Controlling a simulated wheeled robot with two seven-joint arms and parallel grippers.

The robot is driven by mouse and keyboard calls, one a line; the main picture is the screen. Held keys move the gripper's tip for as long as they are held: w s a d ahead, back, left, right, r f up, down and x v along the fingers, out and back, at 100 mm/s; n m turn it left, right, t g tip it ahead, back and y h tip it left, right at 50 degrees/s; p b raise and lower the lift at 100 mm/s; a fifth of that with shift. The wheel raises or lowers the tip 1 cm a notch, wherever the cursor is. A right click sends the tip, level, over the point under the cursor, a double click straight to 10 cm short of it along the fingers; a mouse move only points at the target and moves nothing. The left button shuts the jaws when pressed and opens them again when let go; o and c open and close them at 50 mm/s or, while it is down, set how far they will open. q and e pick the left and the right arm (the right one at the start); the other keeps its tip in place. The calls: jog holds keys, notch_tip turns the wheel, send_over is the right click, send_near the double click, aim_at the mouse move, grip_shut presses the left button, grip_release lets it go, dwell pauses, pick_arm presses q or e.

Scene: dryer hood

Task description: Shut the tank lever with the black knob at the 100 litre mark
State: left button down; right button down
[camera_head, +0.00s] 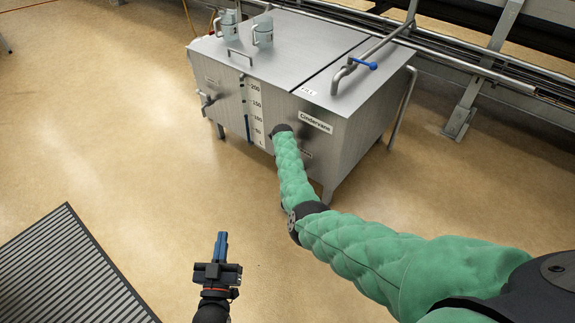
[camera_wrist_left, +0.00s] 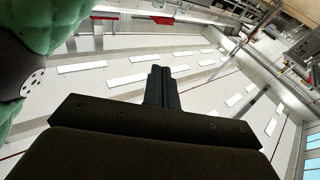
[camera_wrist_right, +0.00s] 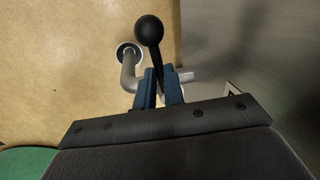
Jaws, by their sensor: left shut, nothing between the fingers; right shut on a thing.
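The steel tank (camera_head: 225,70) stands ahead of me, with a white litre scale (camera_head: 257,110) on its front. A dark strip beside the scale appears to reach up to about the 100 mark. In the right wrist view, the lever's black knob (camera_wrist_right: 149,30) stands beyond my right gripper (camera_wrist_right: 160,85). Its dark stem runs down between the blue fingers, which are shut on it. In the head view, my green-sleeved arm hides that lever and most of the right gripper. My left gripper (camera_head: 222,238) is shut and empty, low over the floor; it also shows in the left wrist view (camera_wrist_left: 162,75).
A bent grey pipe (camera_wrist_right: 129,70) lies behind the lever. Another outlet (camera_head: 206,98) is at the tank's left. A floor grate (camera_head: 70,270) lies at lower left; floor between is clear.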

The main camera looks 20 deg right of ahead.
pick_arm(q)
notch_tip(320, 180, up, 10)
jog(key=t, duration=0.3)
jog(key=shift+s+a+t+h+b, duration=0.3)
jog(key=shift+s+a+t+b, duration=0.05)
jog(key=shift+s+a+t, duration=0.05)
pick_arm(e)
jog(key=shift+w+d+m, duration=0.1)
jog(key=shift+d+m, duration=0.1)
jog(key=shift+m, duration=0.4)
pick_arm(q)
jog(key=shift+r, duration=0.1)
pick_arm(e)
jog(key=c, duration=1.5)
grip_release()
pick_arm(q)
jog(key=shift+w, duration=0.1)
pick_arm(e)
jog(key=shift+r, duration=0.15)
